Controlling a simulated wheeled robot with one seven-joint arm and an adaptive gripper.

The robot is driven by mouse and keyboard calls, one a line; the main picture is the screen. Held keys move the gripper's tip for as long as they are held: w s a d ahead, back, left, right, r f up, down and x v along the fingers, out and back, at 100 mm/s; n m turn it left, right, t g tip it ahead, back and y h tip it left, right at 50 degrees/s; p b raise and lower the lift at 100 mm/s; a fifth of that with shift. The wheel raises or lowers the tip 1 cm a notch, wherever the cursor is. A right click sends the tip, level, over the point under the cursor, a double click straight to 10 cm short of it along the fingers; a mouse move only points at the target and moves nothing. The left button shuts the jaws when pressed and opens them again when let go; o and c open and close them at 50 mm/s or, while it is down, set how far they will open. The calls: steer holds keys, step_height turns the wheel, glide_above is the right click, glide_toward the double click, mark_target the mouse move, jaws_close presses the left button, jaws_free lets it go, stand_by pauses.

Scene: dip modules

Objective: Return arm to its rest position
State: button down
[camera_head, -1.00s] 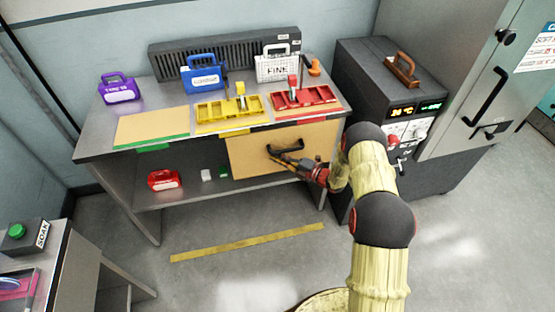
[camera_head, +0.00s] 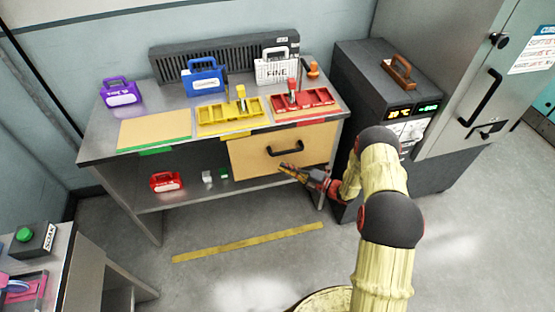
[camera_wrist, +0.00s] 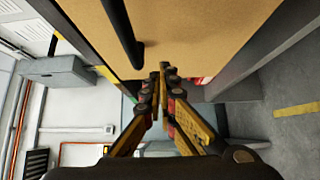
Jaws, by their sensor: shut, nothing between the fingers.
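My gripper (camera_head: 284,169) is shut and empty at the end of my yellow and black arm. In the head view it is just below the black handle (camera_head: 285,148) of the wooden drawer front, apart from it. In the wrist view the shut fingers (camera_wrist: 163,72) point along the drawer front (camera_wrist: 210,30), and the handle (camera_wrist: 122,32) shows at the upper left. The drawer front hangs under the right part of the workbench.
The workbench (camera_head: 100,141) carries a yellow tray (camera_head: 230,117), a red tray (camera_head: 303,103) and several cases. A red case (camera_head: 165,181) sits on the lower shelf. A dark oven-like unit (camera_head: 362,70) stands close to my arm on the right. The floor in front is clear.

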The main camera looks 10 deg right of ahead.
steer(key=p+v, duration=0.1)
steer(key=v, duration=0.6)
